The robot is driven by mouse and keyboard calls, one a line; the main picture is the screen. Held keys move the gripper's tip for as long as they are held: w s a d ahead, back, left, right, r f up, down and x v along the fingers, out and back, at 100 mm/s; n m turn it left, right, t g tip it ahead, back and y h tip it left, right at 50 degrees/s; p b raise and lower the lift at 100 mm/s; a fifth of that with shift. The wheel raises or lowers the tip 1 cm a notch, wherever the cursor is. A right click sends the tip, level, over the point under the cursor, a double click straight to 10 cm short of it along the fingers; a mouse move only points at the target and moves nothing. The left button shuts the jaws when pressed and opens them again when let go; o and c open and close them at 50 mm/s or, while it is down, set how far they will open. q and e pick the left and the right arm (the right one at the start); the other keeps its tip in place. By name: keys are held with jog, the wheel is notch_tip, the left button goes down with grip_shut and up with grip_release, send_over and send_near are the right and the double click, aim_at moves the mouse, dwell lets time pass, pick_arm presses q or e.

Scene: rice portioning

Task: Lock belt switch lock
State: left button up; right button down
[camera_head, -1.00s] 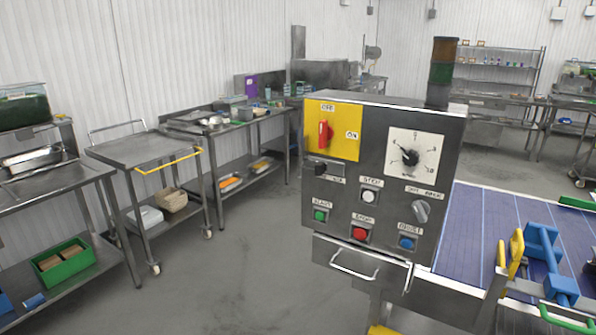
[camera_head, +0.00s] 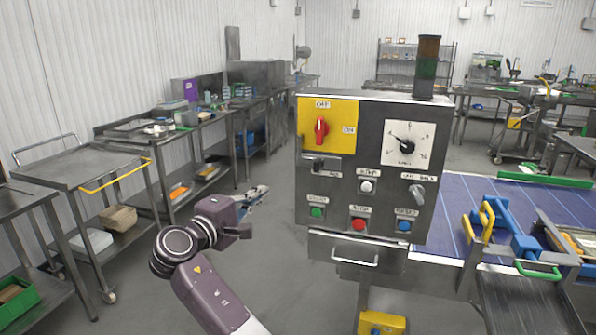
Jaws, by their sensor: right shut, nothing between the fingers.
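A grey control box (camera_head: 372,225) stands in the middle of the head view. Its yellow plate (camera_head: 340,108) carries a red rotary switch (camera_head: 321,130), with its handle upright below the OFF label. The ON label is to its right. A small dark knob (camera_head: 318,165) sits just under the plate. My right gripper (camera_head: 262,191) is left of the box, apart from it and lower than the switch. It looks small and partly hidden by my wrist; it is shut and empty. My left gripper is out of view. I cannot make out a separate lock.
A blue conveyor belt (camera_head: 455,200) lies right of the box, with blue, yellow and green handles at its near end. A steel cart (camera_head: 85,165) and loaded worktables stand along the left wall. Floor between the cart and the box is open.

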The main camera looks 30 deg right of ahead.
notch_tip(320, 180, up, 4)
jog(key=s+m+g+h, duration=0.1)
jog(key=s, duration=0.1)
jog(key=p, duration=0.4)
send_near(308, 161)
jog(key=w+d, duration=0.2)
jog(key=w, duration=0.2)
jog(key=s+d+p, duration=0.1)
jog(key=d+p, duration=0.1)
jog(key=shift+s+d, duration=0.3)
jog(key=shift+s, duration=0.1)
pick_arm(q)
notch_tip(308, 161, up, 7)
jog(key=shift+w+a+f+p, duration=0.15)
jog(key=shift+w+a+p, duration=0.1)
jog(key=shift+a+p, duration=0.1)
pick_arm(e)
jog(key=shift+s+d+f, duration=0.15)
jog(key=shift+s+d, duration=0.2)
jog(key=shift+s, duration=0.2)
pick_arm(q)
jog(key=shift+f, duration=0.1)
